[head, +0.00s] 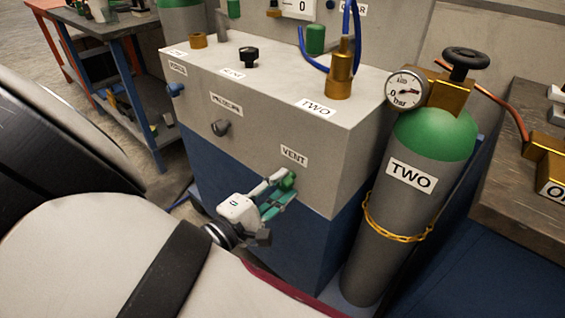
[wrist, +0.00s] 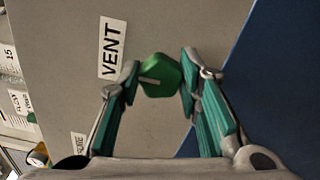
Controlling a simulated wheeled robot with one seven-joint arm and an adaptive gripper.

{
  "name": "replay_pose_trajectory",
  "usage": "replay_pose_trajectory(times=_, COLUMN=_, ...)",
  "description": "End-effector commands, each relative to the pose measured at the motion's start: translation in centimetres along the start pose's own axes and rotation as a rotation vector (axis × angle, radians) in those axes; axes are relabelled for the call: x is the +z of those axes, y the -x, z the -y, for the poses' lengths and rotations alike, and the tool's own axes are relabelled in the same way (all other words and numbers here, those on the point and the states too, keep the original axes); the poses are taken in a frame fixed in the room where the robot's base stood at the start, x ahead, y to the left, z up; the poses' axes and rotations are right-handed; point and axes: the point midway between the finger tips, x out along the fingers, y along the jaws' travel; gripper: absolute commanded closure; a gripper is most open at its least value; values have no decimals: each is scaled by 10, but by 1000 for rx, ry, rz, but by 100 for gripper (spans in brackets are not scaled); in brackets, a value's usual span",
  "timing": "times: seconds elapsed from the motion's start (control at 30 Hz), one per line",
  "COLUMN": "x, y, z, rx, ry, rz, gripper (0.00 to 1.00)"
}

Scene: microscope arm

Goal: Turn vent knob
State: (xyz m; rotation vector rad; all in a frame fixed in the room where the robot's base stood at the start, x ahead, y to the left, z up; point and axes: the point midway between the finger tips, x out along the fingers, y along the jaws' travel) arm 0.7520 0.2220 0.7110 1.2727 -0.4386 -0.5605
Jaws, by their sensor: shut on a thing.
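The green vent knob (head: 288,180) sits on the front face of the grey and blue cabinet, just below the VENT label (head: 294,156). In the wrist view the green knob (wrist: 161,75) shows a pale pointer line, and the VENT label (wrist: 112,48) is to its left. My gripper (head: 281,188) reaches the knob from the front. In the wrist view my gripper's fingers (wrist: 160,80) are shut on the knob, one on each side. The fingers partly hide the knob in the head view.
The cabinet (head: 240,120) carries other knobs, including a grey one (head: 220,127) and a blue one (head: 175,89). A chained gas cylinder (head: 415,190) labelled TWO stands close on the right. A workbench (head: 520,130) is at the far right.

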Motion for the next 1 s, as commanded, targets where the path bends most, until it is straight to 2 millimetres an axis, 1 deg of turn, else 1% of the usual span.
replay_pose_trajectory(times=0.2, x=1, y=0, z=1, rx=-4, ry=0, rz=1, gripper=96)
replay_pose_trajectory(times=0.23, x=1, y=0, z=1, rx=-4, ry=0, rz=1, gripper=61)
replay_pose_trajectory(times=0.3, x=0, y=0, z=1, rx=-3, ry=0, rz=1, gripper=48)
replay_pose_trajectory(times=0.57, x=0, y=0, z=1, rx=-2, ry=0, rz=0, gripper=48)
replay_pose_trajectory(times=0.67, x=0, y=3, z=0, rx=-1, ry=0, rz=-1, gripper=48)
replay_pose_trajectory(times=0.77, x=-1, y=14, z=0, rx=-2, ry=0, rz=-4, gripper=48)
replay_pose_trajectory(times=0.87, x=-1, y=30, z=0, rx=-2, ry=0, rz=-4, gripper=48)
replay_pose_trajectory(times=1.0, x=-1, y=60, z=1, rx=-2, ry=-1, rz=-5, gripper=48)
